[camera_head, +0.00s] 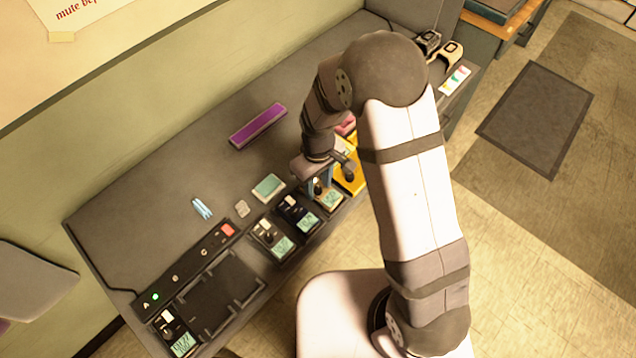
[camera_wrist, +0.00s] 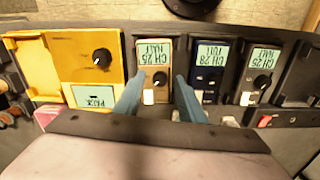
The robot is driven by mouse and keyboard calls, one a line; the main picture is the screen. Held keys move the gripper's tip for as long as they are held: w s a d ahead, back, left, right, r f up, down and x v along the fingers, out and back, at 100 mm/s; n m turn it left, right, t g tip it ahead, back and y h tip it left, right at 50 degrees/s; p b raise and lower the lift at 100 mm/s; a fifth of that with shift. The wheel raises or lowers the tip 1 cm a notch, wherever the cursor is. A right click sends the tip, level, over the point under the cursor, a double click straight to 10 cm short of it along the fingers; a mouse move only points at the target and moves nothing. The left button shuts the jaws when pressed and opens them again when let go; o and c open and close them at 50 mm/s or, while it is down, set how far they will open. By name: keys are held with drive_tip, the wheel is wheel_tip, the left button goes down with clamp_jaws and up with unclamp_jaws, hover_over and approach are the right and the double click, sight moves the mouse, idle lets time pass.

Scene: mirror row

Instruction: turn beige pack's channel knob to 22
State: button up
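The beige pack (camera_wrist: 167,49) is at the centre of the wrist view, seen upside down. Its screen (camera_wrist: 154,52) seems to read CH 25, with a second, blurred line. Its black channel knob (camera_wrist: 160,79) sits below the screen there, beside a small white part (camera_wrist: 148,97). My gripper (camera_wrist: 159,84) is open, with one blue finger on each side of the knob; I cannot tell whether either touches it. In the head view the beige pack (camera_head: 330,203) is partly hidden by my gripper (camera_head: 320,187) and arm.
A navy pack (camera_wrist: 207,70) and a grey pack (camera_wrist: 262,70) stand to the right in the wrist view. A yellow unit (camera_wrist: 60,55) with a black knob is at left. In the head view, a purple bar (camera_head: 258,126) lies farther back on the mostly clear grey bench (camera_head: 150,190).

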clamp_jaws()
drive_tip(key=shift+n, duration=3.1)
